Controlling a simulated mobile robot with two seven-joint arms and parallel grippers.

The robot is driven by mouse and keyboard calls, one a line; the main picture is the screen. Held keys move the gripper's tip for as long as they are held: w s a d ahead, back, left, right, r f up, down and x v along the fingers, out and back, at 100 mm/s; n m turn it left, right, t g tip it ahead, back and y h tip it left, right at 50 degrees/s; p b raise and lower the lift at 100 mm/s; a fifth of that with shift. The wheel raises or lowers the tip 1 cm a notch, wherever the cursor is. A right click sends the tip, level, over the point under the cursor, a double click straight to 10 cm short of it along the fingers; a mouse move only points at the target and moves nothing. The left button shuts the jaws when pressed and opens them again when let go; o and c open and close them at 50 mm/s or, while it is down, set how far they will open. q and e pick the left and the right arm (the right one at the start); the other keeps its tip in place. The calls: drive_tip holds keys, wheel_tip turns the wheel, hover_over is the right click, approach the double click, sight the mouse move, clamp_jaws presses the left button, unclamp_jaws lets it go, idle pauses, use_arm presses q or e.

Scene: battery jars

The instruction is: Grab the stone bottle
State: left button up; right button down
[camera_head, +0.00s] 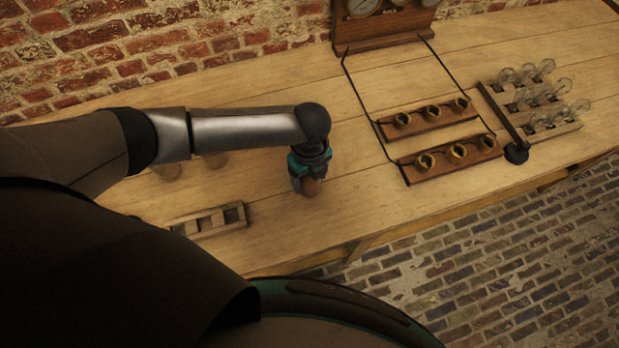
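My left arm comes in from the left, and its gripper (310,184) points down over the middle of the table. A small brown, rounded thing (312,187) shows at its fingertips; it may be the stone bottle, mostly hidden by the gripper. I cannot tell whether the fingers are closed on it or only around it, or whether it touches the table. My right gripper is not in view.
The wooden table (350,220) has clear room around the gripper. Two racks (430,119) (446,158) with dark cups stand to the right, with thin black rods beside them. A slotted wooden holder (208,219) lies at the lower left. Gauges stand at the back.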

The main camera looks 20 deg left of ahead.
use_arm(q)
clamp_jaws()
idle(0.3)
drive_tip(key=shift+r, duration=0.15)
